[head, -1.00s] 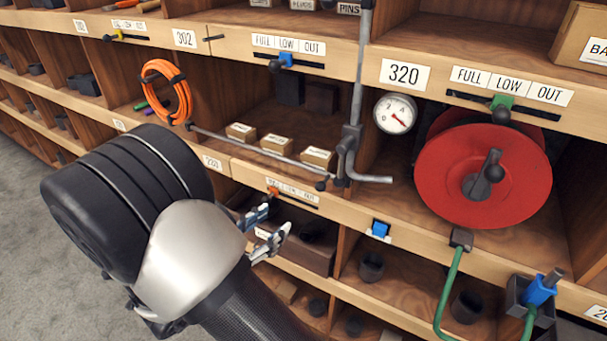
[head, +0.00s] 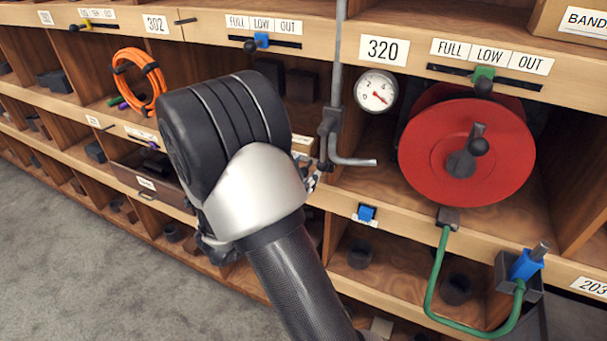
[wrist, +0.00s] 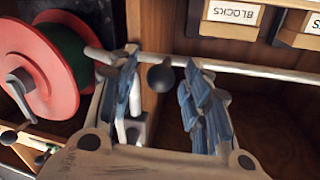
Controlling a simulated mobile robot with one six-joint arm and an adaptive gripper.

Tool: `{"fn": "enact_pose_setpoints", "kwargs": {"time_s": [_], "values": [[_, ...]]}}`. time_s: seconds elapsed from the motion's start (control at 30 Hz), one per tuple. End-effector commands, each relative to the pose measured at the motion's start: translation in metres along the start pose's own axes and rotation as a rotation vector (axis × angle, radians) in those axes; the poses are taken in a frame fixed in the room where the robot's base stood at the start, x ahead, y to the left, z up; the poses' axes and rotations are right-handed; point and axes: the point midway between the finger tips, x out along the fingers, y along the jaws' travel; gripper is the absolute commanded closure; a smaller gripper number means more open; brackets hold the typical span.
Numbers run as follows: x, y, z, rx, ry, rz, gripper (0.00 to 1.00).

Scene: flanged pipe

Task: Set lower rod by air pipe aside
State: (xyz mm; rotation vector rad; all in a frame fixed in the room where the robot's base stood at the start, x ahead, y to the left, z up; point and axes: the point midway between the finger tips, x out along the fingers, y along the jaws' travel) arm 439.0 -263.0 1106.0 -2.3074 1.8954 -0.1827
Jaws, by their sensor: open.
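The lower rod (wrist: 260,70) is a thin light bar across the front of a cubby in the wrist view. In the head view my gripper (head: 312,180) is mostly behind my wrist, which hides the rod. The grey air pipe (head: 337,60) runs down beside it and bends right at the bottom. Its bent end (wrist: 103,57) is close to one finger in the wrist view.
A red reel (head: 440,150) and a pressure gauge (head: 376,91) are right of the pipe. Labelled boxes (wrist: 220,15) sit in the cubby behind the rod. An orange cable coil (head: 138,82) hangs at left. A green hose (head: 432,270) loops below the reel.

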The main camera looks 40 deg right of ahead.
Motion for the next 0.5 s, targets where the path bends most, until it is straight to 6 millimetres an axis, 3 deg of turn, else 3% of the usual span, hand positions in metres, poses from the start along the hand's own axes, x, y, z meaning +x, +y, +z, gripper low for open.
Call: {"fn": "enact_pose_setpoints", "kwargs": {"time_s": [0.4, 0.5], "values": [[0.0103, -0.0003, -0.0006, 0.0, 0.001, -0.001, 0.56], [0.0102, -0.0003, -0.0006, 0.0, 0.001, -0.001, 0.62]]}}
